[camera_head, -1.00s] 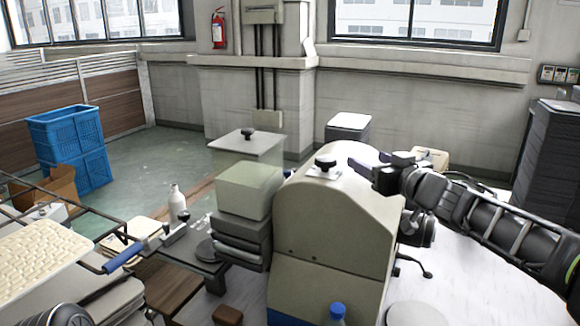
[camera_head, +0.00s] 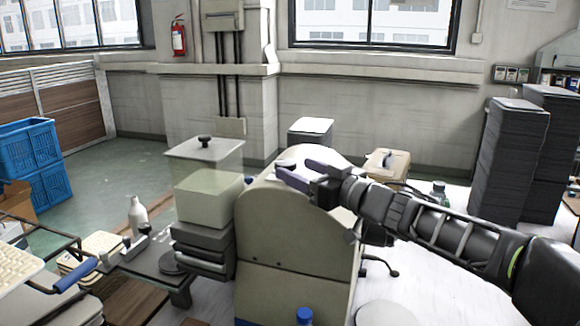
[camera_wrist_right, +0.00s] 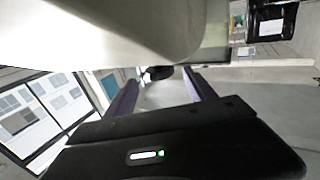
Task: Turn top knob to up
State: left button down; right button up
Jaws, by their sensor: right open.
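The beige machine (camera_head: 290,240) with a rounded top stands in the middle of the head view. My right gripper (camera_head: 293,169) is open over its top, with purple fingers pointing left. The top knob does not show clearly in the head view; the fingers cover its place near a pale plate. In the right wrist view, a dark knob (camera_wrist_right: 160,72) shows between the fingertips of the right gripper (camera_wrist_right: 160,78), close to the machine's pale surface (camera_wrist_right: 130,25). Whether the fingers touch it cannot be told. My left gripper is not in view.
A white bottle (camera_head: 138,215) stands on a dark bench. Tall dark stacks (camera_head: 508,160) stand at right.

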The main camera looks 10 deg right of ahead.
aim_at(290, 166)
jog(key=shift+x, duration=1.75)
jog(key=shift+c, duration=0.2)
jog(key=c, duration=1.3)
jog(key=m+t+h+b, duration=0.1)
jog(key=h+b, duration=0.1)
jog(key=b, duration=0.3)
jog(key=m+t+h+b, duration=0.1)
jog(key=m+h+b, duration=0.1)
jog(key=b, duration=0.3)
jog(key=shift+s+a+f, duration=0.15)
jog(key=shift+h+b, duration=0.3)
jog(key=shift+b, duration=0.2)
jog(key=shift+r, duration=0.25)
